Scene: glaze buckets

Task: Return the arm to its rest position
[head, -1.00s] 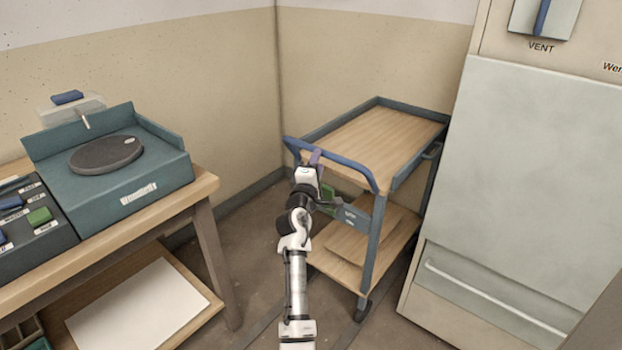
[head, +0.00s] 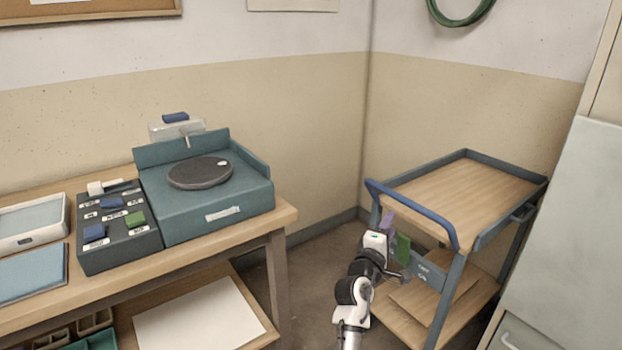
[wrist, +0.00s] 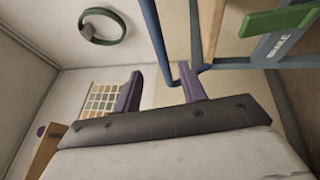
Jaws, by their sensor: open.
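My arm reaches up from the bottom of the head view, in front of the trolley's near left side. My gripper (head: 387,222) is at its end, close to the trolley's blue handle (head: 410,207) in the picture. In the wrist view my gripper (wrist: 162,90) shows two purple fingers standing well apart with nothing between them. The blue handle (wrist: 172,45) passes just beyond the fingers there. I cannot tell whether they touch it.
The wooden-topped trolley (head: 462,192) stands right, with a green piece (head: 403,249) on its side. A workbench (head: 285,217) at left carries a teal wheel unit (head: 205,210) and a dark switch box (head: 118,250). A pale cabinet (head: 565,240) stands far right. Floor shows between bench and trolley.

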